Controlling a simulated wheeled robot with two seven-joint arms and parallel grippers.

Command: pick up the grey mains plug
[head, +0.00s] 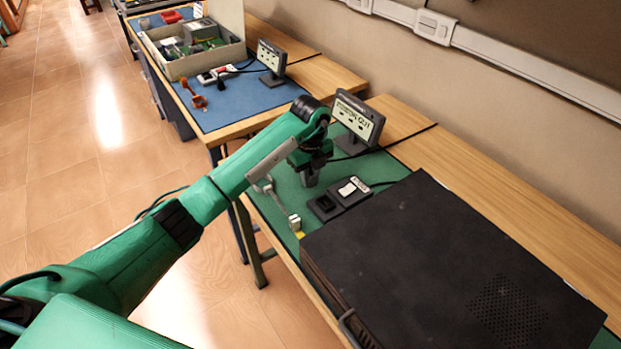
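My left arm reaches in from the left over the green mat (285,183) of the nearer bench. My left gripper (311,180) points down just above the mat, behind the dark switch box. Its dark fingers look close together, but I cannot make out a gap or anything between them. My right gripper is not in view.
A dark box with a white rocker switch (349,189) sits on the mat. A display sign (356,118) stands behind it. A large black case (440,265) fills the near right. Another bench with a blue mat (240,98) and parts tray (190,64) stands farther back.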

